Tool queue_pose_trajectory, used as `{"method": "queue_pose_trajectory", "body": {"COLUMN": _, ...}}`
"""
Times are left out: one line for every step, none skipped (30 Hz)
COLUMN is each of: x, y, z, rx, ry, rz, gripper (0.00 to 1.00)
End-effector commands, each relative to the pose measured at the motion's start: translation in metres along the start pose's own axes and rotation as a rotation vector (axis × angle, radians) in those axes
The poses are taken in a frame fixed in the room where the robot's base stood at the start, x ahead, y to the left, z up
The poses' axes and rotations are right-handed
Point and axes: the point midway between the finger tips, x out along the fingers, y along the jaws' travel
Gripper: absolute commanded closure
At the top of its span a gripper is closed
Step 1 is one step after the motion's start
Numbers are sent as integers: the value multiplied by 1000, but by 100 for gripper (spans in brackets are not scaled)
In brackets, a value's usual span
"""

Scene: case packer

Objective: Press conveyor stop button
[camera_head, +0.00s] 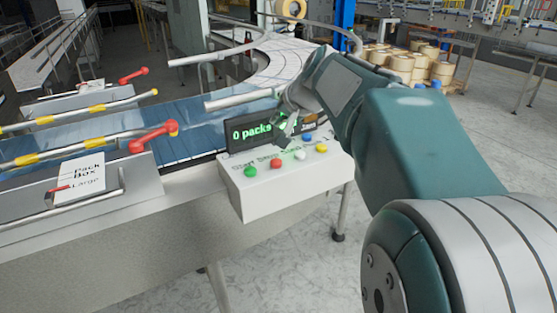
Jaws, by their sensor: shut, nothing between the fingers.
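A white control box (291,190) sits at the near side of the conveyor, with a row of coloured buttons on top. The row holds a green button (250,171), a red button (277,164), a white button (299,155), a yellow button (321,148) and blue ones behind, such as the blue button (307,138). Printed labels on the box are partly hidden and hard to read. My gripper (282,139) is shut and empty, above the back of the box and in front of the display. I cannot tell whether it touches anything.
A dark display (241,134) with green text "0 packs" stands behind the buttons, partly covered by my gripper. The blue conveyor belt (194,136) runs left, with rails and red handles (152,136) beside it. Rolls (402,62) are stacked at the back right.

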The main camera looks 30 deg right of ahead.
Motion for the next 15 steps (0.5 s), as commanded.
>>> {"method": "queue_pose_trajectory", "body": {"x": 5, "y": 2, "z": 5, "rx": 0, "ry": -4, "rz": 0, "gripper": 100}}
{"method": "queue_pose_trajectory", "body": {"x": 7, "y": 4, "z": 7, "rx": 1, "ry": -4, "rz": 0, "gripper": 100}}
{"method": "queue_pose_trajectory", "body": {"x": 11, "y": 8, "z": 9, "rx": 2, "ry": -4, "rz": 0, "gripper": 100}}
{"method": "queue_pose_trajectory", "body": {"x": 13, "y": 11, "z": 10, "rx": 2, "ry": -4, "rz": 0, "gripper": 100}}
{"method": "queue_pose_trajectory", "body": {"x": 16, "y": 14, "z": 11, "rx": 3, "ry": -5, "rz": 0, "gripper": 100}}
{"method": "queue_pose_trajectory", "body": {"x": 20, "y": 18, "z": 13, "rx": 5, "ry": -5, "rz": -2, "gripper": 100}}
{"method": "queue_pose_trajectory", "body": {"x": 22, "y": 20, "z": 14, "rx": 5, "ry": -4, "rz": -2, "gripper": 100}}
{"method": "queue_pose_trajectory", "body": {"x": 25, "y": 23, "z": 16, "rx": 6, "ry": -5, "rz": -2, "gripper": 100}}
{"method": "queue_pose_trajectory", "body": {"x": 29, "y": 27, "z": 18, "rx": 7, "ry": -6, "rz": -3, "gripper": 100}}
{"method": "queue_pose_trajectory", "body": {"x": 31, "y": 30, "z": 19, "rx": 8, "ry": -5, "rz": -3, "gripper": 100}}
{"method": "queue_pose_trajectory", "body": {"x": 34, "y": 32, "z": 21, "rx": 7, "ry": -5, "rz": -2, "gripper": 100}}
{"method": "queue_pose_trajectory", "body": {"x": 38, "y": 35, "z": 23, "rx": 8, "ry": -7, "rz": -3, "gripper": 100}}
{"method": "queue_pose_trajectory", "body": {"x": 40, "y": 36, "z": 25, "rx": 9, "ry": -7, "rz": -3, "gripper": 100}}
{"method": "queue_pose_trajectory", "body": {"x": 42, "y": 38, "z": 27, "rx": 7, "ry": -5, "rz": -3, "gripper": 100}}
{"method": "queue_pose_trajectory", "body": {"x": 45, "y": 39, "z": 29, "rx": 6, "ry": -5, "rz": -3, "gripper": 100}}
